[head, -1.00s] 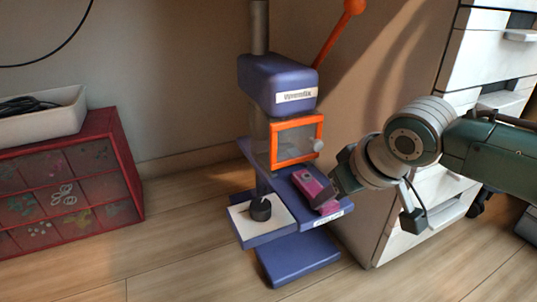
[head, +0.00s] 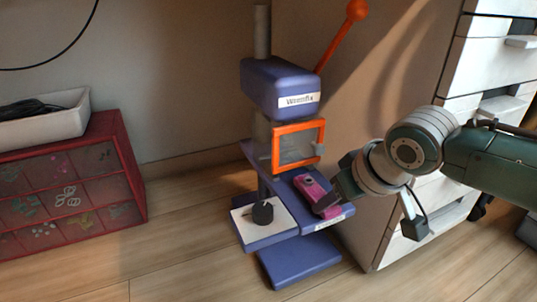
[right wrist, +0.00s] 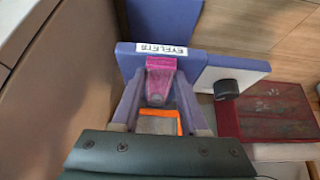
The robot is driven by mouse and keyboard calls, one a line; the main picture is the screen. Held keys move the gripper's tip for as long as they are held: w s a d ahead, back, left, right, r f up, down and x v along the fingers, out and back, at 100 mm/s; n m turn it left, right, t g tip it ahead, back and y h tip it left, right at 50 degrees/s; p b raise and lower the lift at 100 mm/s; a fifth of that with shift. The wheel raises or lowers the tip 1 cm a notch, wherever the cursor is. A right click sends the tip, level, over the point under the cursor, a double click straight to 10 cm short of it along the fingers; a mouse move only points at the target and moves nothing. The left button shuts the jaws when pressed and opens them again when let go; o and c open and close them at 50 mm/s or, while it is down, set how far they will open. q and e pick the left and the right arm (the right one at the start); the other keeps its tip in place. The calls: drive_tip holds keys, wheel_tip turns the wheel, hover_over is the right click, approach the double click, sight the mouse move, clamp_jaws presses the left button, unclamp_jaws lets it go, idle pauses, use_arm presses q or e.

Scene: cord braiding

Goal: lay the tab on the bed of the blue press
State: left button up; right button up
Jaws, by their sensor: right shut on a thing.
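The tab is a pink-magenta piece (head: 309,188) with a small dark round spot on it. It lies over the blue bed (head: 285,181) of the blue press (head: 277,87), under the orange-framed guard. My right gripper (head: 328,204) comes in from the right and is shut on the tab's near end. In the right wrist view the tab (right wrist: 160,66) sits between the two fingers, over the bed near its EYELETS label. I cannot tell whether its underside touches the bed. My left gripper is not in view.
A white side plate (head: 250,228) with a black knob (head: 262,213) sits left of the bed. The orange guard (head: 299,147) and lever (head: 335,45) rise above. A red drawer box (head: 70,190) stands left, a white drawer cabinet (head: 480,60) right. Wooden floor lies clear in front.

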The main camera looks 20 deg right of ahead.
drive_tip(key=shift+f, duration=0.2)
drive_tip(key=o, duration=1.1)
drive_tip(key=shift+o, duration=0.2)
drive_tip(key=shift+r, duration=0.1)
drive_tip(key=p+v, duration=1)
